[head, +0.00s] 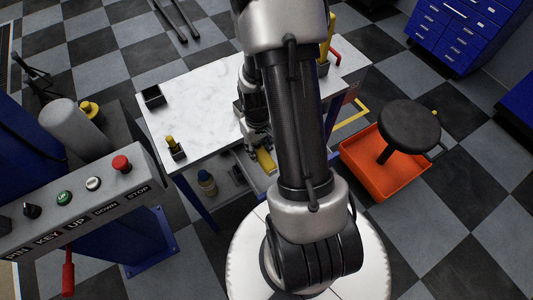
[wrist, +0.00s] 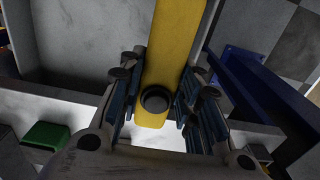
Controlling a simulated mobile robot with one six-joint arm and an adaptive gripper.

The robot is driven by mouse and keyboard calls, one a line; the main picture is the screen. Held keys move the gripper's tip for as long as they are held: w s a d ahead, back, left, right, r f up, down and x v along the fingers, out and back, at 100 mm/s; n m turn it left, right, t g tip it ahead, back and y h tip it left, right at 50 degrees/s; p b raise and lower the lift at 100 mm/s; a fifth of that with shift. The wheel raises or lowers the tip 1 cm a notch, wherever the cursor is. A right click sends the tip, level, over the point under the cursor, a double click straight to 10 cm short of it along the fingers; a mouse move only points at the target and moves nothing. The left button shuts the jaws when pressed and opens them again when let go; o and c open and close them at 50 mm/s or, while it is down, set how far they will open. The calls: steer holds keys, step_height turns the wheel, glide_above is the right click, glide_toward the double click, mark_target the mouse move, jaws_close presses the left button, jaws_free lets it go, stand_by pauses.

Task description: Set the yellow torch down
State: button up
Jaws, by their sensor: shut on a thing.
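The yellow torch (wrist: 168,50) is held between the fingers of my gripper (wrist: 162,80), which is shut on it. A round black button shows on its near side in the wrist view. In the head view the torch (head: 266,160) shows just left of my arm, by the front edge of the white marble-topped table (head: 200,75). My gripper (head: 259,146) is partly hidden there by my own arm. I cannot tell whether the torch touches anything below it.
On the table stand a black open box (head: 153,97) and a small holder with a yellow-topped item (head: 174,147). A lower shelf (head: 232,180) carries a bottle (head: 207,183). A black stool (head: 409,126) and orange tray (head: 365,160) stand right. A control panel (head: 90,200) is left.

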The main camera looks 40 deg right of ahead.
step_height(320, 180, down, 10)
steer(key=b, duration=0.2)
steer(key=shift+r+b, duration=0.2)
steer(key=shift+b, duration=0.1)
steer(key=shift+w+d+f, duration=0.1)
steer(key=shift+f, duration=0.05)
steer(key=d, duration=0.1)
steer(key=w+d+b, duration=0.1)
steer(key=d+f, duration=0.1)
steer(key=shift+w+d, duration=0.25)
steer(key=shift+w, duration=0.1)
steer(key=shift+a, duration=0.1)
steer(key=shift+f+b, duration=0.25)
steer(key=shift+b, duration=0.15)
steer(key=o, duration=1.1)
steer(key=shift+o, duration=0.2)
steer(key=shift+r, duration=0.1)
